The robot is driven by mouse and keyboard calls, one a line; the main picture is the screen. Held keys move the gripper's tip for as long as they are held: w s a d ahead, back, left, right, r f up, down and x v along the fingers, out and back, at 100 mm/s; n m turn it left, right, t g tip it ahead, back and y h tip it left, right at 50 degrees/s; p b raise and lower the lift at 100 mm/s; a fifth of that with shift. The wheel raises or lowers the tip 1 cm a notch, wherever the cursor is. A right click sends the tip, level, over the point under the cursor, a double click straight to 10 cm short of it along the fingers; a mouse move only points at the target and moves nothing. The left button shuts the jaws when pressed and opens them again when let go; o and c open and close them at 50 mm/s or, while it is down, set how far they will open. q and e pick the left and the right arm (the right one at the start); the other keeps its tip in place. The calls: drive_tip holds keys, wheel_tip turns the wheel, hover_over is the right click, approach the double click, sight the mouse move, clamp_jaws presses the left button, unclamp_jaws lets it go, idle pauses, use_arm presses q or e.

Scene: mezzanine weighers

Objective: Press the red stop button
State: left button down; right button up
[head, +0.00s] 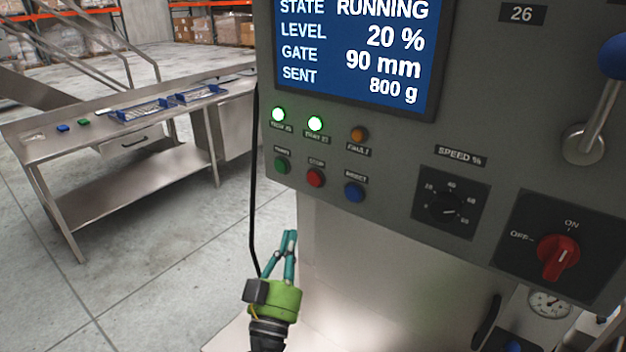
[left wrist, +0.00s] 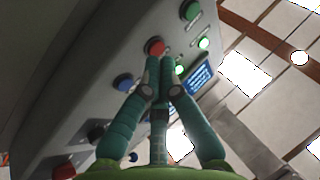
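The red stop button (head: 316,178) is on the grey control panel, between a green button (head: 282,166) and a blue button (head: 354,192). In the left wrist view the red button (left wrist: 154,46) shows just beyond my fingertips. My left gripper (head: 290,234) is below the button row in the head view, apart from the red button. Its teal fingers are brought together at the tips, with nothing between them. They point up toward the panel. The right gripper is not in view.
The panel screen (head: 355,50) reads RUNNING. A speed knob (head: 449,208) and red ON/OFF switch (head: 559,256) are to the right. A steel table (head: 110,140) stands left.

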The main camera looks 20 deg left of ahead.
sight(314, 179)
use_arm(q)
wheel_tip(314, 179, up, 8)
drive_tip(key=s+a+n+t+y, duration=0.1)
drive_tip(key=s+a+n+y, duration=0.1)
drive_tip(key=s+y, duration=0.1)
drive_tip(key=shift+w+f, duration=0.1)
drive_tip(key=shift+w+d+b, duration=0.35)
drive_tip(key=shift+w+d, duration=0.15)
drive_tip(key=shift+w, duration=0.9)
drive_tip(key=shift+w+d+b, duration=0.35)
drive_tip(key=shift+w+d, duration=0.1)
drive_tip(key=shift+w, duration=0.9)
drive_tip(key=shift+w+d+b, duration=0.35)
drive_tip(key=shift+w+d, duration=0.15)
drive_tip(key=shift+w, duration=0.9)
drive_tip(key=shift+w, duration=0.15)
drive_tip(key=shift+w+d, duration=0.15)
drive_tip(key=shift+w, duration=0.1)
